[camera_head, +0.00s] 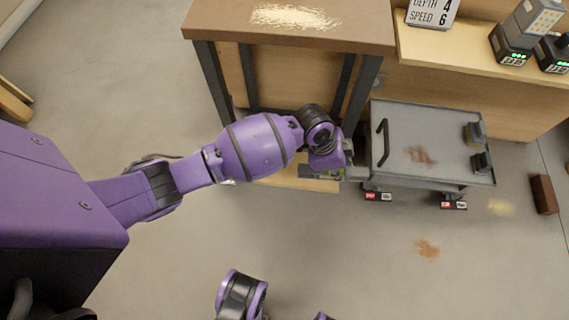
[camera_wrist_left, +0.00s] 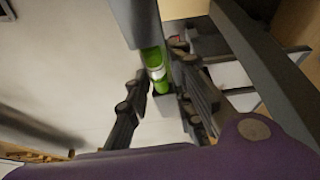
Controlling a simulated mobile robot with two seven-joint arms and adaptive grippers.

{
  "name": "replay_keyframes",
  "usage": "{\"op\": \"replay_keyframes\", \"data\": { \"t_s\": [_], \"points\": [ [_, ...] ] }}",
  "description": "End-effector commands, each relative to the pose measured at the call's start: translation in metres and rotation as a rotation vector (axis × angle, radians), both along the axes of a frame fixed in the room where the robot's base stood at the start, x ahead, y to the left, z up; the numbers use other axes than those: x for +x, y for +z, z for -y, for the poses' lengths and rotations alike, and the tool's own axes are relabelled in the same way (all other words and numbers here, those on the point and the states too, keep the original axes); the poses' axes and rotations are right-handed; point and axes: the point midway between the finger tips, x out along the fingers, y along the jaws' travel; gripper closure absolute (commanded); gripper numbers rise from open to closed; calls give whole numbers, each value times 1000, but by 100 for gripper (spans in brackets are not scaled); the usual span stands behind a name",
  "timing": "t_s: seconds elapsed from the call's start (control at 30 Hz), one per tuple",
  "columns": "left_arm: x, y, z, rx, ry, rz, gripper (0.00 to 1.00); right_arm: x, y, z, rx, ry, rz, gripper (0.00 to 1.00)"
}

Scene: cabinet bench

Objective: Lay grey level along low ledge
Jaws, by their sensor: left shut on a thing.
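The grey level (camera_head: 312,172) with green parts shows small beside my left gripper (camera_head: 345,168), low in front of the bench. In the left wrist view the level (camera_wrist_left: 156,62) stretches from the top edge down between the dark fingers of the left gripper (camera_wrist_left: 160,78). The gripper is shut on it. The low ledge (camera_head: 285,181) is a pale wooden strip near the floor, partly hidden by my left arm. I cannot tell whether the level touches the ledge. My right gripper is out of view.
A grey cart (camera_head: 396,165) stands just right of the left gripper. The brown bench top (camera_head: 225,22) and its dark legs are above it. A counter (camera_head: 440,62) holds a sign and tools. A brown block (camera_head: 544,194) lies at right. Floor in front is mostly clear.

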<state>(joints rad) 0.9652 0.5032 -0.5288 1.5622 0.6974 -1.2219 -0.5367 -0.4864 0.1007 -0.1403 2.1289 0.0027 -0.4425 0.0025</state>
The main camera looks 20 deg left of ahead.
Motion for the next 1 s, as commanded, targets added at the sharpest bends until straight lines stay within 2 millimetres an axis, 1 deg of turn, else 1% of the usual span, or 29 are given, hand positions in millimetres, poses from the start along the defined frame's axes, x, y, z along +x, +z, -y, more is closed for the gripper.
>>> {"op": "replay_keyframes", "data": {
  "t_s": [0.03,0.07,0.17,0.27,0.53,0.6,0.73,0.93,1.0],
  "points": [
    [-2,-10,4,-2,-25,-1,100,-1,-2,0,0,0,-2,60],
    [-3,-13,5,-2,-38,0,100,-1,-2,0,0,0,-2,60],
    [-4,-24,0,0,-62,1,100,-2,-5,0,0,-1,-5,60],
    [0,-34,-18,4,-67,3,100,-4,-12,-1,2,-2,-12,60],
    [14,-66,-83,4,-64,-1,100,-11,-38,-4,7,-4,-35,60],
    [16,-79,-93,1,-64,-2,100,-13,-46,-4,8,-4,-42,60],
    [20,-95,-106,0,-66,0,100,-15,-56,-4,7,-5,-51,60],
    [23,-102,-115,0,-66,3,100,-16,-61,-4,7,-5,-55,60],
    [24,-108,-119,1,-65,2,100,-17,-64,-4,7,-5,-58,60]
  ]
}}
